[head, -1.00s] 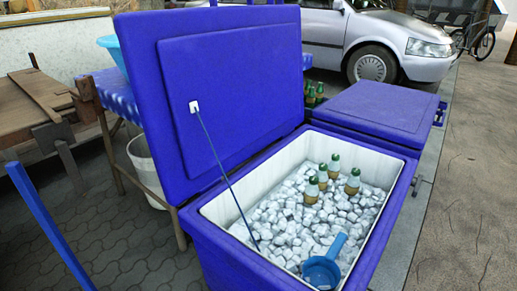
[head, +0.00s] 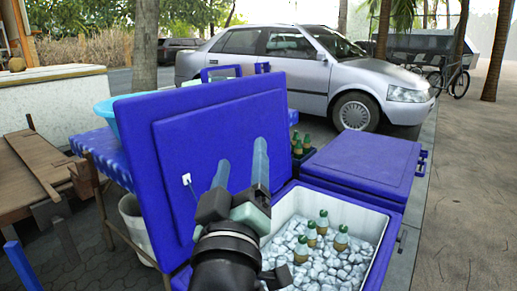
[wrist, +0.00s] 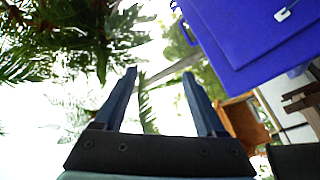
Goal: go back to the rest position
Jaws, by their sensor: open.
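My gripper (head: 241,170) is raised in front of the open blue lid (head: 220,125) of the ice cooler in the head view. Its two fingers point up, stand apart and hold nothing. In the wrist view my gripper (wrist: 158,90) also shows open and empty, against bright sky and palm leaves. The blue lid (wrist: 265,45) is at upper right there. The cooler's white inner wall (head: 352,211) and its ice show in the head view, with several green-capped bottles in the ice. My arm hides the cooler's near left part.
A second, closed blue cooler (head: 362,160) stands behind the open one. A table with a blue cloth (head: 100,155) is at the left, beside a wooden bench (head: 35,165). A silver car (head: 330,75) is parked behind. Paved ground at the right (head: 465,190) is clear.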

